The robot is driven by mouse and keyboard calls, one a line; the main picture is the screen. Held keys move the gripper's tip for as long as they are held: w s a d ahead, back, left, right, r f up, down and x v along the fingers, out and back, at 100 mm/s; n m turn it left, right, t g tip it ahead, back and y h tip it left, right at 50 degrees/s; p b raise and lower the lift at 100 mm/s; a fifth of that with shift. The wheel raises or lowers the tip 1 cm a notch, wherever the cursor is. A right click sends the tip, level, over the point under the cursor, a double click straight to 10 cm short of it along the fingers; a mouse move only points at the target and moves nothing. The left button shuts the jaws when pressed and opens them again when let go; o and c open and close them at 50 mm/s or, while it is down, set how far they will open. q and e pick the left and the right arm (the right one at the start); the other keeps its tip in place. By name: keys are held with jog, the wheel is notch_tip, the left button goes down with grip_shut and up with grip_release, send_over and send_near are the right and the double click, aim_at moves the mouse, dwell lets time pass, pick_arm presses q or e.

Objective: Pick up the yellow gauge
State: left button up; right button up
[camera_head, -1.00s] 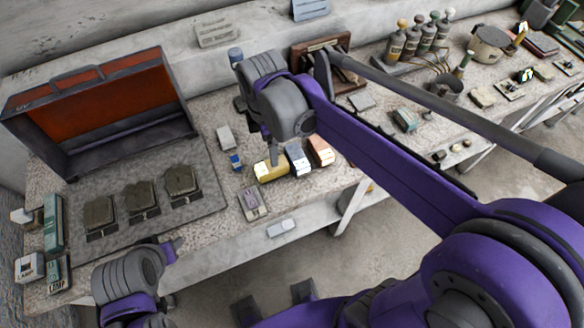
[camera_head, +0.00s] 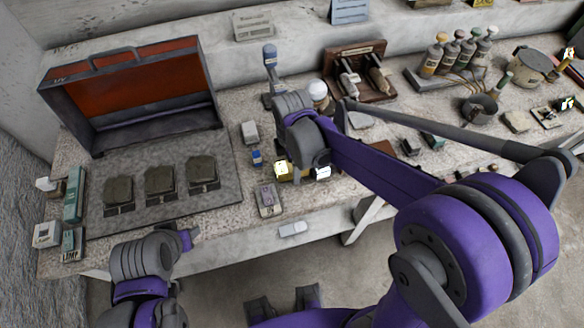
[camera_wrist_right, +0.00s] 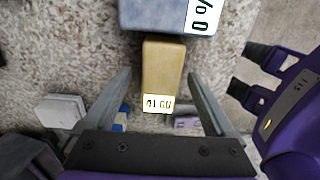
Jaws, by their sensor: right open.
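The yellow gauge (camera_wrist_right: 163,72), a block with a pale label on its near end, lies on the speckled worktop in the right wrist view. In the head view the yellow gauge (camera_head: 281,171) shows only in part, beside my right wrist. My right gripper (camera_wrist_right: 159,76) is open, one finger on each side of the yellow gauge, with a gap to both sides. I cannot tell how high the fingers are above it. In the head view my right wrist hides its fingers. My left arm (camera_head: 140,258) is at the lower left; its jaw state is unclear.
A blue-grey gauge (camera_wrist_right: 165,14) sits close against the yellow gauge's far end. A small blue block (camera_head: 257,157), a grey block (camera_head: 250,131) and a mauve device (camera_head: 268,200) lie nearby. An open case (camera_head: 135,95) and a tray of dark blocks stand left.

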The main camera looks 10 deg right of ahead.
jog(key=shift+f, duration=0.25)
jog(key=shift+f, duration=0.25)
dwell(0.4)
grip_shut()
dwell(0.5)
